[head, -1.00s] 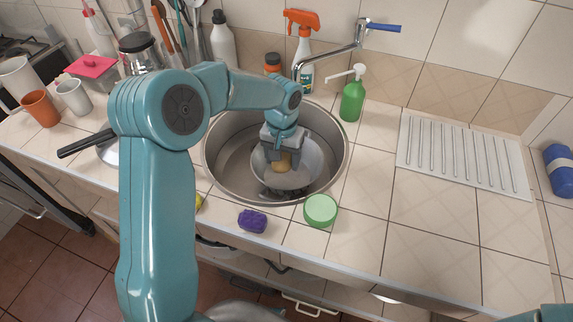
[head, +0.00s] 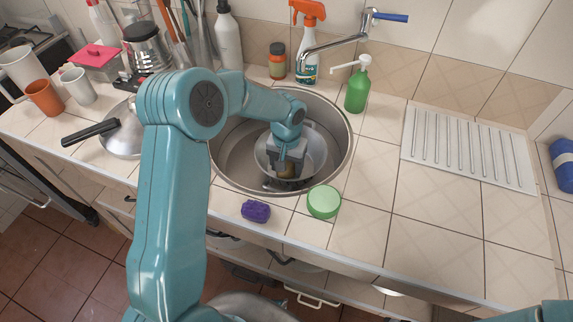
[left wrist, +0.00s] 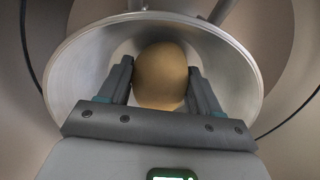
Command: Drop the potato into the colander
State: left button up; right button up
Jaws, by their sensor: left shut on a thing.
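The potato (left wrist: 160,76) is brown and rounded, held between the two fingers of my left gripper (left wrist: 160,88). The colander (head: 316,148) is a metal bowl inside the round sink. In the left wrist view the colander (left wrist: 229,62) surrounds the potato and fingertips, so the gripper is over or within its opening. I cannot tell whether the potato touches the colander. My right gripper is not in view.
The round sink (head: 232,170) holds the colander. A purple sponge (head: 256,211) and a green round container (head: 324,201) are at its front edge. A tap (head: 340,40), spray bottle (head: 307,50) and green soap dispenser (head: 357,92) stand behind. The counter to the right is clear before the drainboard (head: 465,150).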

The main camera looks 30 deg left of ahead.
pick_arm(q)
jog(key=shift+s+f, duration=0.1)
jog(key=shift+f, duration=0.05)
jog(key=o, duration=1.2)
notch_tip(320, 180, up, 13)
jog(key=shift+r+p, duration=0.15)
jog(key=shift+p, duration=0.25)
